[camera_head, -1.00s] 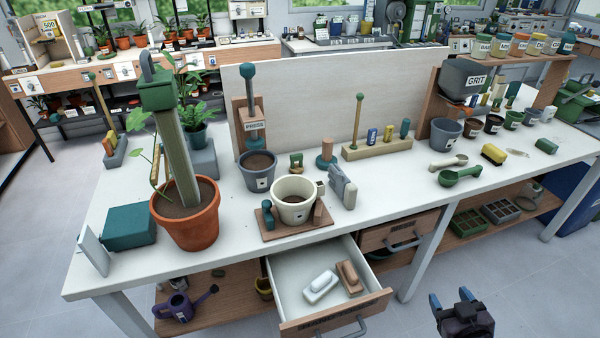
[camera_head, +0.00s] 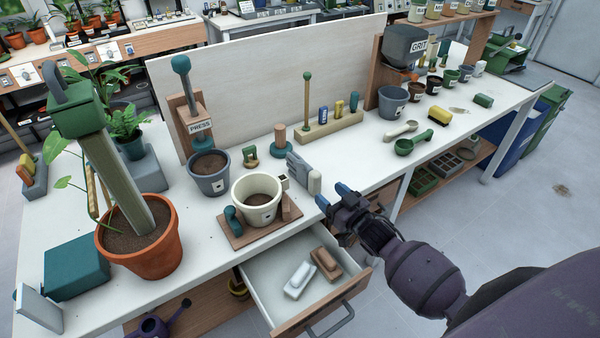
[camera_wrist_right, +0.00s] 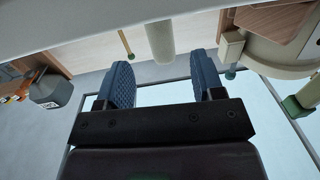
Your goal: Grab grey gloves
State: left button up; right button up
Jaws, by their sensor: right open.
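The grey gloves (camera_head: 298,168) stand on the white bench, just right of the cream pot (camera_head: 257,199). A pale rounded post-like piece (camera_head: 314,182) is beside them; I cannot tell whether it is part of them. My right gripper (camera_head: 332,196) is open and empty at the bench's front edge, a little right of and in front of the gloves. In the right wrist view, its two blue fingers (camera_wrist_right: 165,82) are apart, and a pale rounded piece (camera_wrist_right: 160,42) shows beyond the gap. The gloves are not clearly seen there. My left gripper is out of view.
An open drawer (camera_head: 268,318) with two blocks juts out below the bench. A wooden rack (camera_head: 330,128) with a tall dibber stands behind the gloves. A terracotta pot (camera_head: 140,250) stands at left.

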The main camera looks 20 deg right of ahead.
aim_at(319, 185)
jog(key=shift+w+a, duration=0.3)
jog(key=shift+w, duration=0.9)
jog(key=shift+w+a, duration=0.25)
jog(key=shift+w, duration=0.95)
jog(key=shift+w+a, duration=0.3)
jog(key=shift+w, duration=0.9)
jog(key=c, duration=1)
